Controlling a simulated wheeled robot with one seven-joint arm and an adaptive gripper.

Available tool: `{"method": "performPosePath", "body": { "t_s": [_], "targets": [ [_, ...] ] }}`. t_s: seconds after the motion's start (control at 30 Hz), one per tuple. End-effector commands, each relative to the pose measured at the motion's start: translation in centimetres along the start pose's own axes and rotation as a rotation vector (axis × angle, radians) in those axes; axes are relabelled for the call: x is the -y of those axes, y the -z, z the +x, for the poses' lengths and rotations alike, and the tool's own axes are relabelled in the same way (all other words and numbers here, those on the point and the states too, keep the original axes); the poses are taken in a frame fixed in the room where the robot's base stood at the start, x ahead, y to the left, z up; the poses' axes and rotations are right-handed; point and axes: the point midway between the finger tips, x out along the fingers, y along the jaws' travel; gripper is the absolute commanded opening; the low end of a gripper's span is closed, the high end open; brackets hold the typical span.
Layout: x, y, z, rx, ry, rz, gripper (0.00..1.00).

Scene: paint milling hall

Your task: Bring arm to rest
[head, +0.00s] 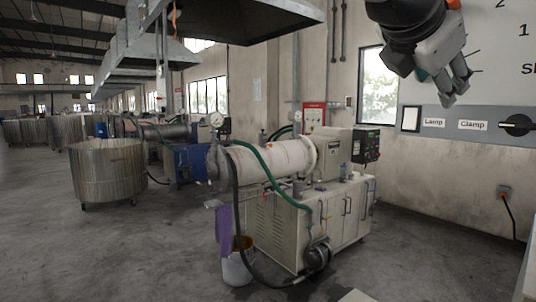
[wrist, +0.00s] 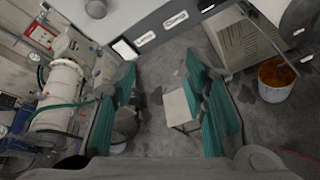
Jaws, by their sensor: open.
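My gripper (head: 456,94) hangs at the top right of the head view, in front of the control panel (head: 440,136) as seen from there. Its fingers are apart and nothing shows between them. In the wrist view my gripper (wrist: 160,108) has its two teal-padded fingers spread wide, with bare grey floor and a pale-topped block between and beyond them. Whether any part touches the panel cannot be told. My arm's upper links are cut off by the top edge of the head view.
The panel carries Lamp and Clamp labels, a pale square (head: 411,118) and a black rotary knob (head: 517,125). A mill with a white cylinder (head: 270,160) stands on a cabinet mid-view. A bucket (head: 237,268) and steel vat (head: 108,172) stand nearby. Open floor lies at left.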

Motion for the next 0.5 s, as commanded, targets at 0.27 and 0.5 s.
{"method": "performPosePath", "body": {
  "t_s": [0.27,0.5],
  "targets": [
    [13.5,11.9,0.8,-0.334,0.297,0.826,0.41],
    [22.3,20.8,-1.1,-0.461,0.701,1.507,0.41]
  ]
}}
